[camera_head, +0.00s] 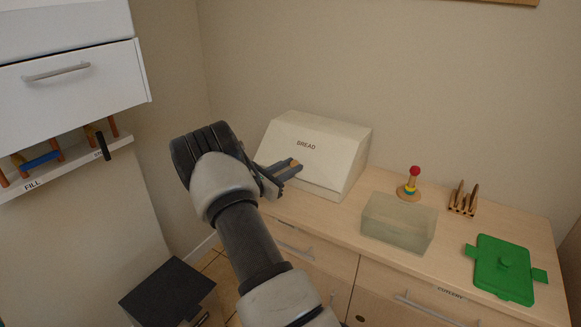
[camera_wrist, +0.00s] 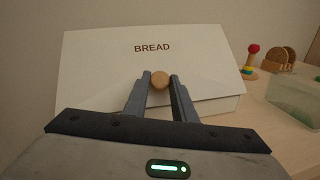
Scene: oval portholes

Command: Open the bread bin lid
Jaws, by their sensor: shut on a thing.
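The bread bin (camera_head: 318,158) is a cream box with a sloped front lid marked BREAD, standing on the wooden counter against the wall. In the wrist view the lid (camera_wrist: 152,50) fills the middle and looks closed. A round wooden knob (camera_wrist: 160,78) sits low on the lid. My gripper (camera_wrist: 161,81) has its two grey fingers on either side of the knob and is shut on it. In the head view my gripper (camera_head: 291,167) reaches the lid's front from the left, and the knob is mostly hidden by the fingers.
A white cabinet (camera_head: 70,75) hangs at upper left. A dark bin (camera_head: 167,291) stands below.

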